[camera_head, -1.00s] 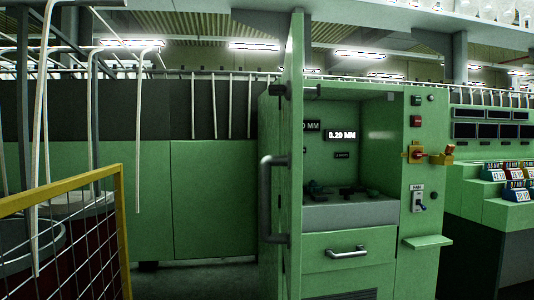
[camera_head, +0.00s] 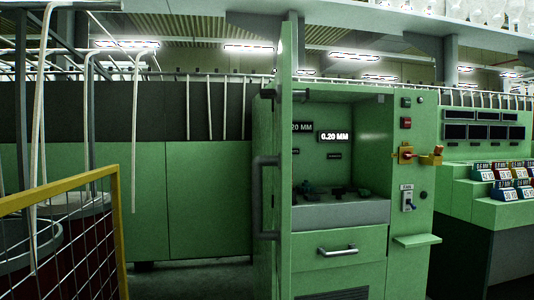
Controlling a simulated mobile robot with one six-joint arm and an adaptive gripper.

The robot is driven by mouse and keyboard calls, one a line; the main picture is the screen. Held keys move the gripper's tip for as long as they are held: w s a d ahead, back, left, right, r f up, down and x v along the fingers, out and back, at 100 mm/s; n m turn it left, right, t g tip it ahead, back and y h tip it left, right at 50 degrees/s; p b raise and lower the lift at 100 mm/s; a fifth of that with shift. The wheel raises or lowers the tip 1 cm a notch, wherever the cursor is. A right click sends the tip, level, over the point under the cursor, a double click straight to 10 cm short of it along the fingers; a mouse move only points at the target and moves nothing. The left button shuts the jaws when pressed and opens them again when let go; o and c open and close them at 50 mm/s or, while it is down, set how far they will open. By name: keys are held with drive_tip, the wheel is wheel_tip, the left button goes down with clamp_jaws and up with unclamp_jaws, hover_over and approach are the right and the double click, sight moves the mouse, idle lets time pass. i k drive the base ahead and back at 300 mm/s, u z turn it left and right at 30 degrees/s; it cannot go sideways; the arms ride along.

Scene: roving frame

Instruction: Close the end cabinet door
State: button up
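The green end cabinet (camera_head: 408,212) stands right of centre with its upper compartment showing. Its tall green door (camera_head: 284,150) stands open and is seen nearly edge-on, swung out toward me at the cabinet's left side. A dark bar handle (camera_head: 259,197) sticks out on the door's left face. Inside the compartment are a grey shelf (camera_head: 340,214), small dark items and labels, one reading 0.20 MM. My gripper is not in view, and nothing is seen touching the door.
A yellow-framed mesh fence (camera_head: 117,230) stands at the near left. A drawer handle (camera_head: 337,251), a red-and-yellow switch (camera_head: 406,153) and a small ledge (camera_head: 416,240) stick out from the cabinet front. A console (camera_head: 495,205) stands at the right. Floor shows between fence and cabinet.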

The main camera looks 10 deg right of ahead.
sight(281, 160)
drive_tip(key=z, duration=0.1)
drive_tip(key=i, duration=0.95)
drive_tip(key=k, duration=0.25)
drive_tip(key=u, duration=0.1)
